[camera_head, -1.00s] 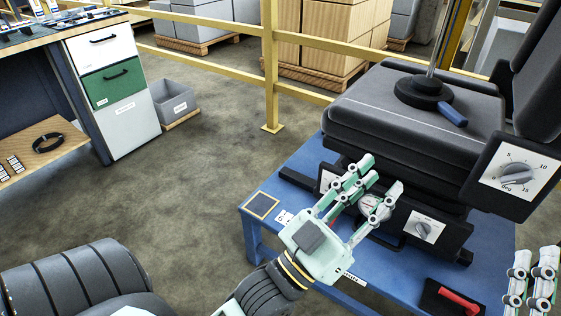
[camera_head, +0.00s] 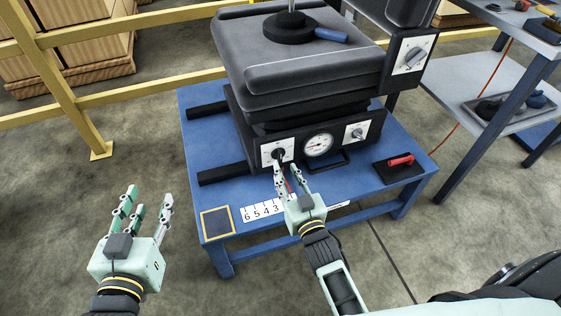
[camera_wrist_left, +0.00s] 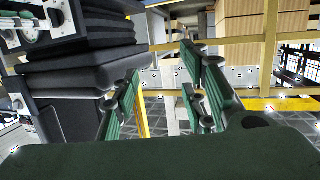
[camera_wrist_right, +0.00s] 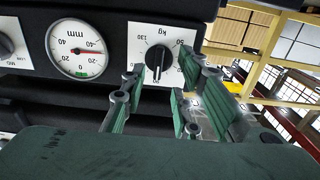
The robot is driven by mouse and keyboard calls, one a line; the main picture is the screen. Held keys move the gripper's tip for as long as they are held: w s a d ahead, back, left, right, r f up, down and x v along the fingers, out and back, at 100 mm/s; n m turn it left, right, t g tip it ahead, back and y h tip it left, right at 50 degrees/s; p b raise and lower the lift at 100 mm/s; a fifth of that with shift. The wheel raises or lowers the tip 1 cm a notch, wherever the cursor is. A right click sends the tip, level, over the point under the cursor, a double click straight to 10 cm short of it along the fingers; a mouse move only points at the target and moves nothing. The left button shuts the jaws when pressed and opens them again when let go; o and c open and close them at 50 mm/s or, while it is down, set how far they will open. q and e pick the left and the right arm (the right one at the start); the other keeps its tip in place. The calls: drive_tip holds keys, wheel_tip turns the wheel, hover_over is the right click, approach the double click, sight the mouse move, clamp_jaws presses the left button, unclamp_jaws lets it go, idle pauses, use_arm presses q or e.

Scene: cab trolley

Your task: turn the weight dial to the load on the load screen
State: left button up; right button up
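The weight dial (camera_head: 278,153) is a black knob on a white plate at the left of the seat base's front. In the right wrist view the dial (camera_wrist_right: 157,58) shows "kg" and numbers, turned over, with its knob between my fingertips. My right gripper (camera_head: 284,168) is open in front of it; contact is unclear. My left gripper (camera_head: 142,205) is open and empty, left of the blue table. A dark square with a yellow edge (camera_head: 217,223) lies on the table, beside a white number strip (camera_head: 262,209); I cannot tell whether either is the load screen.
A round mm gauge (camera_head: 319,145) and another knob plate (camera_head: 359,132) sit right of the dial. The black seat (camera_head: 300,75) stands on the blue table (camera_head: 203,160). A red-handled tool (camera_head: 400,162) lies at right. Yellow rails (camera_head: 130,95) run behind.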

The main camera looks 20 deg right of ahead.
sight(281, 160)
drive_tip(key=w+b, duration=0.1)
drive_tip(key=w, duration=0.3)
drive_tip(key=shift+w, duration=0.15)
use_arm(q)
wheel_tip(281, 160, up, 7)
drive_tip(key=d+t+h, duration=0.1)
drive_tip(key=t, duration=0.2)
drive_tip(key=shift+w+d+t, duration=0.2)
drive_tip(key=shift+w+t, duration=0.15)
drive_tip(key=shift+t, duration=0.05)
use_arm(e)
drive_tip(key=shift+w, duration=0.4)
drive_tip(key=shift+c, duration=0.5)
clamp_jaws()
